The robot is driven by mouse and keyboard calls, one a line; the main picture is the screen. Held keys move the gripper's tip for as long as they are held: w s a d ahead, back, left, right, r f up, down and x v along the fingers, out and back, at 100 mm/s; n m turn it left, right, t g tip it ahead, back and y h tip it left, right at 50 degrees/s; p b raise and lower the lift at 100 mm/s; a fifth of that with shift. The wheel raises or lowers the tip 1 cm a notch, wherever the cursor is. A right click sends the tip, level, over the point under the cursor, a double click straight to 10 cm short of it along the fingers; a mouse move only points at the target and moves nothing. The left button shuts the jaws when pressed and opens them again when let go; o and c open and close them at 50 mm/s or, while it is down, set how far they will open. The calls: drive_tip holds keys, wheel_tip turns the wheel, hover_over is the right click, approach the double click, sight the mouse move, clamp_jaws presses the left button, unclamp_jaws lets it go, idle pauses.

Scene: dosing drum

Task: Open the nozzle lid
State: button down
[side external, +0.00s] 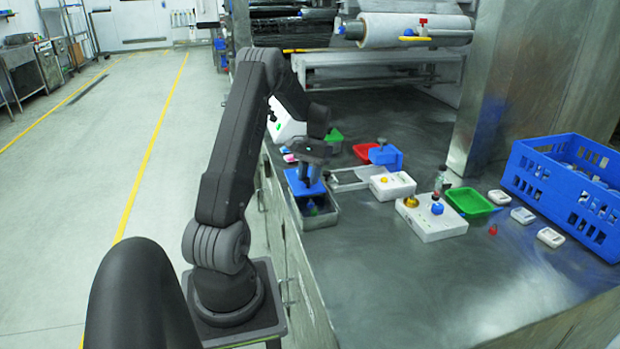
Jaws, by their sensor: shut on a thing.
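My gripper (311,178) points down over a small open metal bin (322,219) near the left edge of the steel bench. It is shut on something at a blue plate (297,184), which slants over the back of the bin. The fingertips and the exact point of contact are too small to make out. I cannot tell for sure whether this blue plate is the nozzle lid. Small green and blue things (312,208) show inside the bin.
Right of the bin are a metal bracket (350,180), a blue block (386,157), a white box with a yellow button (392,186) and a white box with knobs (430,222). A green tray (468,202) and a blue crate (555,190) stand farther right. The front bench is clear.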

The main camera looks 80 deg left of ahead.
drive_tip(key=c, duration=0.9)
unclamp_jaws()
drive_tip(key=shift+o, duration=0.2)
drive_tip(key=v, duration=1.3)
drive_tip(key=shift+r, duration=0.4)
drive_tip(key=shift+w, duration=0.15)
drive_tip(key=w+d+r+m+t+y, duration=0.15)
drive_tip(key=d+r, duration=0.25)
drive_tip(key=d, duration=0.7)
drive_tip(key=w+d+r+m+t+y, duration=0.1)
drive_tip(key=w+d+r+m+y, duration=0.2)
drive_tip(key=d, duration=0.7)
drive_tip(key=s+d+m+t, duration=0.1)
drive_tip(key=s+d+t, duration=0.1)
drive_tip(key=s+d, duration=0.2)
drive_tip(key=s+d+f+m+t+h, duration=0.1)
drive_tip(key=s+d, duration=0.3)
drive_tip(key=d, duration=0.6)
drive_tip(key=s+d+f+m+t, duration=0.1)
drive_tip(key=s+d+m+t, duration=0.1)
drive_tip(key=s+d, duration=0.3)
drive_tip(key=d+t, duration=0.1)
drive_tip(key=d, duration=0.1)
drive_tip(key=shift+d, duration=0.3)
